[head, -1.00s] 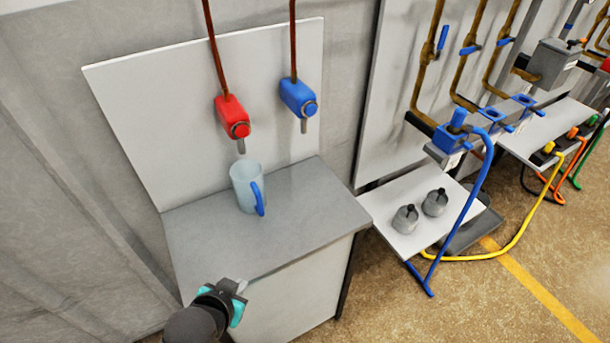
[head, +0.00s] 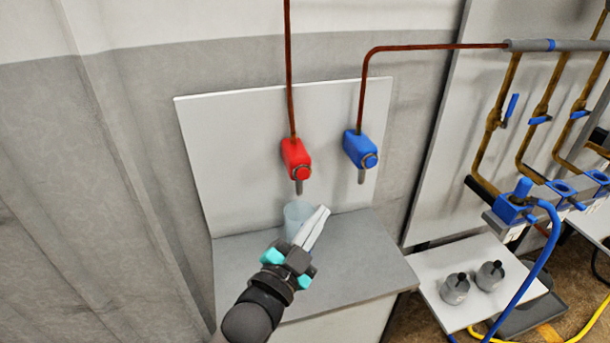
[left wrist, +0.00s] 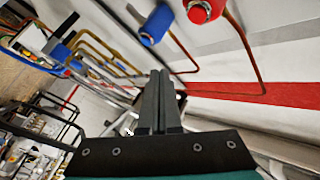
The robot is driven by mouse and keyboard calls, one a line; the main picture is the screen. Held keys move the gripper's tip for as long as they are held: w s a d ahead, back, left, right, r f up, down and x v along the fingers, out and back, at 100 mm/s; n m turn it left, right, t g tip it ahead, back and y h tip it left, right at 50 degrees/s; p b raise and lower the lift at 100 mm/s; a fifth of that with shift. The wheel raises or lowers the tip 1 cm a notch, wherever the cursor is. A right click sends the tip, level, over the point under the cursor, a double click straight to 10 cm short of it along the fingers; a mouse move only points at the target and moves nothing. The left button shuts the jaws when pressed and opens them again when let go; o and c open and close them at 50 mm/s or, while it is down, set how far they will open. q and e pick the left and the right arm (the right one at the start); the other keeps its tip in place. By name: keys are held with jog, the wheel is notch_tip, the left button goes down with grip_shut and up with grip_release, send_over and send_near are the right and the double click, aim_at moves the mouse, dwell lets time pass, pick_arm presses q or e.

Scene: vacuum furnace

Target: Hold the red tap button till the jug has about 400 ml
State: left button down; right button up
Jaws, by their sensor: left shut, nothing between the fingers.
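The red tap (head: 296,158) is on the white back panel, with a round button on its front and a spout pointing down. It also shows at the top of the left wrist view (left wrist: 203,8). The clear jug (head: 296,213) stands on the grey counter below the red tap. My left gripper (head: 322,212) is shut and empty, in front of the jug and below the tap, apart from the button. It hides the jug's lower part and handle. The water level cannot be read. My right gripper is in neither view.
A blue tap (head: 360,150) is right of the red one; it shows in the left wrist view (left wrist: 156,24) too. The grey counter (head: 365,260) is clear on its right side. A low white table (head: 440,290) with two grey weights (head: 456,288) and blue-hosed pipework stand further right.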

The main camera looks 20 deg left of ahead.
aim_at(309, 174)
pick_arm(q)
jog(key=shift+w+a, duration=0.1)
jog(key=w+a+b, duration=0.2)
jog(key=w+a, duration=0.2)
jog(key=w, duration=0.3)
jog(key=shift+a+b, duration=0.35)
jog(key=shift+a, duration=0.05)
jog(key=shift+w, duration=0.15)
dwell(1.8)
jog(key=shift+w+a, duration=0.25)
jog(key=shift+w+a, duration=0.25)
jog(key=shift+w, duration=0.15)
dwell(4.2)
